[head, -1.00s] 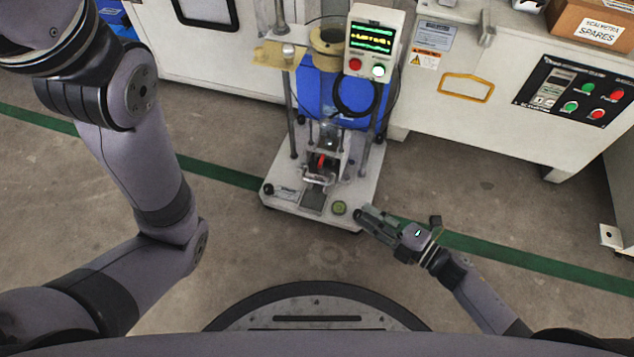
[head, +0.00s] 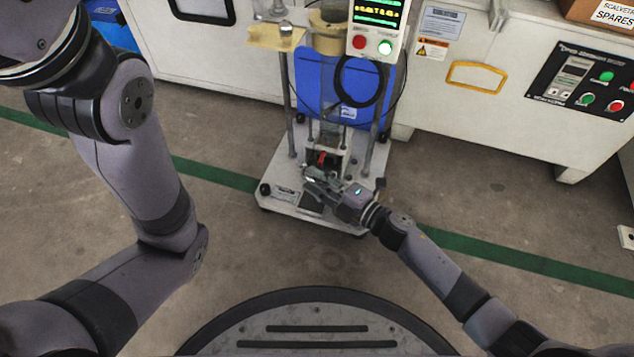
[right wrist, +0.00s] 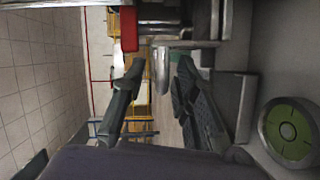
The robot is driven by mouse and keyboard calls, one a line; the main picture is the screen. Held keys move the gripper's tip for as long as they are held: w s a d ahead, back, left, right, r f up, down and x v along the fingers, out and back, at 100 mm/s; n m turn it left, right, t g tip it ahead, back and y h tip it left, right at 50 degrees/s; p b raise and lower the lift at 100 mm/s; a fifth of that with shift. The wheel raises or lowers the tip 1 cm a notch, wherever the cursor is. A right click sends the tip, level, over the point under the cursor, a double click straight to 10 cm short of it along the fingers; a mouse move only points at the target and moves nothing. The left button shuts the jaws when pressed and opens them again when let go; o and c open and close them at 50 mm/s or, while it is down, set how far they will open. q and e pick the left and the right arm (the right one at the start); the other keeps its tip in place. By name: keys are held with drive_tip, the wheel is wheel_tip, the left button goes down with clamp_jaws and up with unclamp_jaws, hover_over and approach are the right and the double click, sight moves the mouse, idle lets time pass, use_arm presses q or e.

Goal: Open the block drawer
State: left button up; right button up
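The block drawer sits low in the front of the small test machine (head: 287,207). In the head view my right gripper (head: 311,184) is in front of it and hides most of the drawer front. A red part (head: 322,158) shows just behind the fingers. In the right wrist view the gripper (right wrist: 158,85) is open, with one finger at each side and a gap between. A silver bar that looks like the drawer handle (right wrist: 185,44) lies just beyond the fingertips, near the red part (right wrist: 128,28). I cannot tell whether the fingers touch it. My left gripper is out of view.
Metal posts (head: 291,110) rise above the base, with a blue container (head: 362,107) behind. A white cabinet (head: 440,95) stands at the back. The floor in front is clear.

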drive_tip(key=shift+c, duration=0.3)
clamp_jaws()
idle(0.7)
